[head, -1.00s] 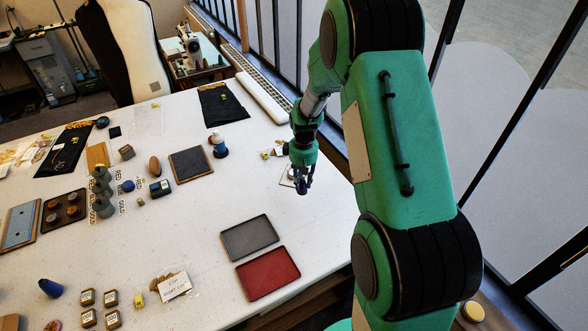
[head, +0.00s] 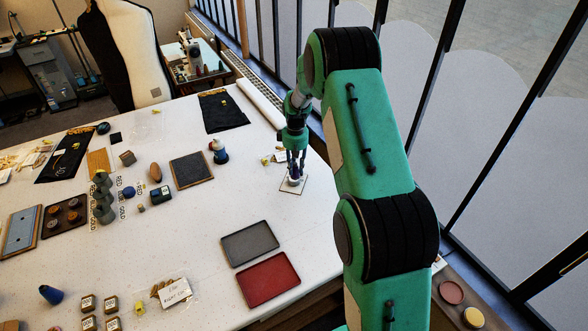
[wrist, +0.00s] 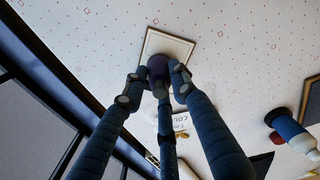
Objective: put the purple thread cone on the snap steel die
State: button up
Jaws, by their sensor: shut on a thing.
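The purple thread cone (wrist: 158,66) is between the fingers of my gripper (wrist: 158,82) in the wrist view. My gripper (head: 295,172) is shut on it, and the fingers hide much of it in the head view. Below the cone is a pale square plate with a brown edge (wrist: 170,38), which appears to be the snap steel die. The plate also shows in the head view (head: 290,190), near the table's right edge. The cone overlaps the plate's near part in the wrist view. I cannot tell whether they touch.
A blue-and-white cone-like object (head: 220,152) stands to the left. A dark square pad (head: 192,168) lies beyond it. Small yellow pieces (head: 266,161) lie close to the gripper. Grey (head: 250,243) and red (head: 268,280) trays lie nearer me. The table between plate and trays is clear.

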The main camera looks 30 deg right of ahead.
aim_at(294, 168)
jog(key=shift+w+d+f, duration=0.1)
jog(key=shift+w+d, duration=0.1)
jog(key=shift+w, duration=0.4)
jog(key=shift+w+d+f, duration=0.1)
jog(key=shift+w+d, duration=0.05)
jog(key=shift+w, duration=0.45)
jog(key=shift+f, duration=1.65)
jog(key=o, duration=1.1)
jog(key=shift+f, duration=0.1)
notch_tip(294, 168, up, 12)
